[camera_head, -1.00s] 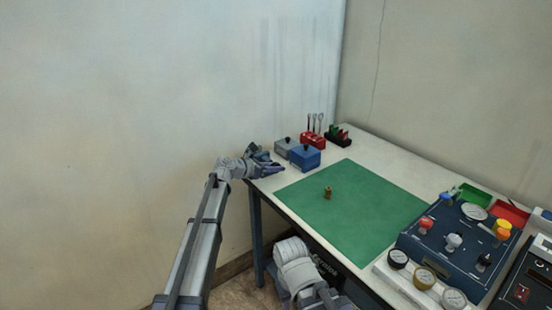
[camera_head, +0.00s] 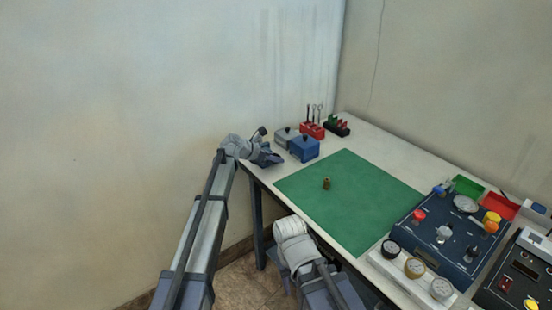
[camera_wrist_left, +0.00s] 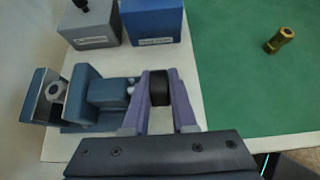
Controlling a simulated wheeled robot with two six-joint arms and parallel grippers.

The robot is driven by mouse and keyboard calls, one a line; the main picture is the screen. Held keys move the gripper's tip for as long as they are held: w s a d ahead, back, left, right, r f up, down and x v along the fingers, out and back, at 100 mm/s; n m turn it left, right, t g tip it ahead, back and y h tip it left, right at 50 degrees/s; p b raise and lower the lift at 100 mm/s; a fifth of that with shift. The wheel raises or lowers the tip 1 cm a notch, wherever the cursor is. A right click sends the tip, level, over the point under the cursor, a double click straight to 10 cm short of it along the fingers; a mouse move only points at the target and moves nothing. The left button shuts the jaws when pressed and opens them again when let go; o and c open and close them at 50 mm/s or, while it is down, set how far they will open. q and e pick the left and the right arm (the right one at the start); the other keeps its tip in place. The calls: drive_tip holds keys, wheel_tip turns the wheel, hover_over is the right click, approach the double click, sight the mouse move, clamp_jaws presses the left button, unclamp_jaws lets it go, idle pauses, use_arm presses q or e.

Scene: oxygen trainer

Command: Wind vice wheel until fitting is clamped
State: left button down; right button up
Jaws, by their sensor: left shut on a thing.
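A blue-grey vice (camera_wrist_left: 100,95) stands near the table edge in the left wrist view. A grey hexagonal fitting (camera_wrist_left: 55,91) sits between its jaws; I cannot tell whether both jaws press on it. The black vice wheel (camera_wrist_left: 160,92) is at the vice's right end. My left gripper (camera_wrist_left: 161,74) is shut on the wheel, a purple finger on each side. In the head view my left gripper (camera_head: 268,159) is at the table's left corner, where it and the arm hide most of the vice. My right arm shows low in the head view, but its gripper does not.
A blue box (camera_head: 304,149) and a grey box (camera_head: 286,137) stand close beyond the vice. A brass piece (camera_head: 326,184) stands on the green mat (camera_head: 360,205), which is otherwise clear. A gauge panel (camera_head: 440,255) fills the right side.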

use_arm(q)
drive_tip(key=c, duration=1)
unclamp_jaws()
drive_tip(key=shift+s, duration=0.15)
drive_tip(key=shift+s+a+r+p, duration=0.2)
drive_tip(key=shift+r+p, duration=0.15)
drive_tip(key=p+v, duration=0.3)
drive_tip(key=v, duration=0.3)
drive_tip(key=shift+a+r+p, duration=0.1)
drive_tip(key=shift+p, duration=0.25)
drive_tip(key=shift+s+a, duration=0.2)
drive_tip(key=shift+a, duration=0.05)
